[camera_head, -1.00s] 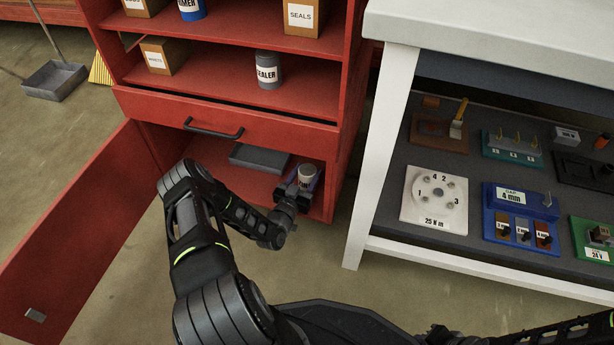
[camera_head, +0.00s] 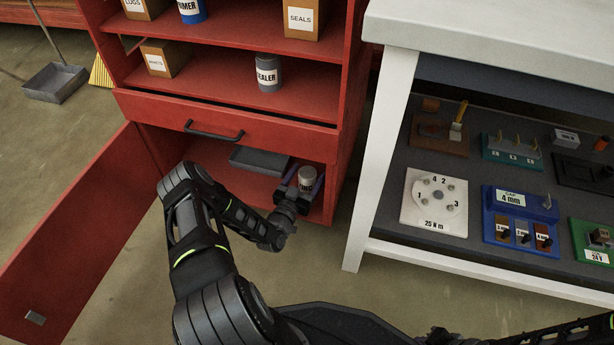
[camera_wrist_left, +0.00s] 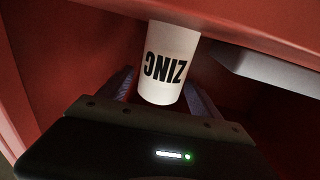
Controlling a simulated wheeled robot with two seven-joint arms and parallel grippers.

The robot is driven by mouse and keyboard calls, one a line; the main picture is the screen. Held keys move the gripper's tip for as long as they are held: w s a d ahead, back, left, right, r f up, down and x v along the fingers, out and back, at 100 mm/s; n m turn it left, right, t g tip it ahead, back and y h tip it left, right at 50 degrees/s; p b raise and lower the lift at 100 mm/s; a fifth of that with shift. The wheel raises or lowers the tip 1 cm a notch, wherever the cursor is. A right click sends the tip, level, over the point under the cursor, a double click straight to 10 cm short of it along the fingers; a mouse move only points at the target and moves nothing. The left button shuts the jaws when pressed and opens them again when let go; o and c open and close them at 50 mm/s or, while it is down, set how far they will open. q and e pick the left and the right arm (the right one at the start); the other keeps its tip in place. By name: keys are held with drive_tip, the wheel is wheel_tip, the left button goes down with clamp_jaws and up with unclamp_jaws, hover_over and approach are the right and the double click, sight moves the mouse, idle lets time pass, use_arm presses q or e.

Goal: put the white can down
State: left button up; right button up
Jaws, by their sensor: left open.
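The white can (camera_head: 307,176), labelled ZINC, is in the low open compartment of the red cabinet, near its right side. My left gripper (camera_head: 305,186) reaches in from the front. It is open, with one finger on each side of the can. In the left wrist view the can (camera_wrist_left: 168,62) is between the two spread fingers (camera_wrist_left: 165,88), and its label reads upside down. Its base is hard to make out, so I cannot tell for certain how it meets the cabinet floor. My right gripper is out of view.
A grey tray (camera_head: 260,160) lies left of the can in the compartment. The cabinet door (camera_head: 75,235) stands open on the left. A drawer with a dark handle (camera_head: 214,131) is above. A white-framed workbench (camera_head: 383,160) stands to the right.

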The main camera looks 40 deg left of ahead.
use_arm(q)
drive_tip(key=p+v, duration=0.4)
drive_tip(key=v, duration=0.8)
drive_tip(key=shift+p, duration=0.35)
